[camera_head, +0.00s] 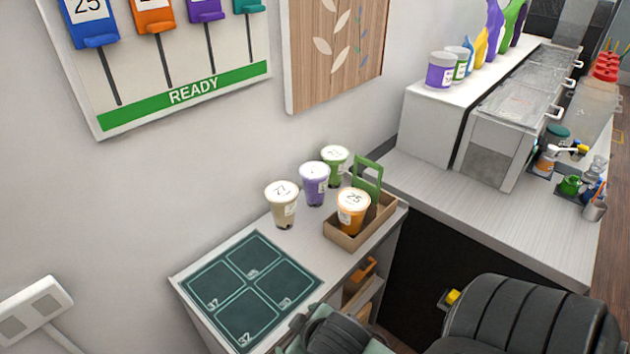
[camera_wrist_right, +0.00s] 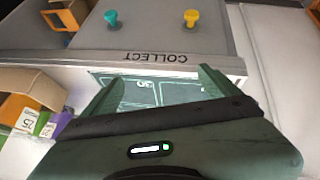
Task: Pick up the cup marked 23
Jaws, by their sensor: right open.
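Several lidded cups stand at the back of the counter in the head view. The beige cup (camera_head: 283,207) seems marked 27. The purple cup (camera_head: 314,186) and green cup (camera_head: 335,168) carry marks too small to read surely; the purple one may be 23. An orange cup (camera_head: 352,222), marked 25, sits in a brown carrier (camera_head: 345,243) with a green handle. My right gripper (camera_wrist_right: 156,88) is open and empty, its two fingers spread over the dark green mat (camera_wrist_right: 150,92). Its arm shows at the bottom of the head view, apart from the cups. My left gripper is not in view.
The dark mat (camera_head: 250,285) with numbered squares lies empty on the counter, left of the cups. A wall board (camera_head: 185,92) reads READY. A second counter (camera_head: 480,210) with a machine and bottles stands right. A brown box (camera_wrist_right: 35,88) shows in the right wrist view.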

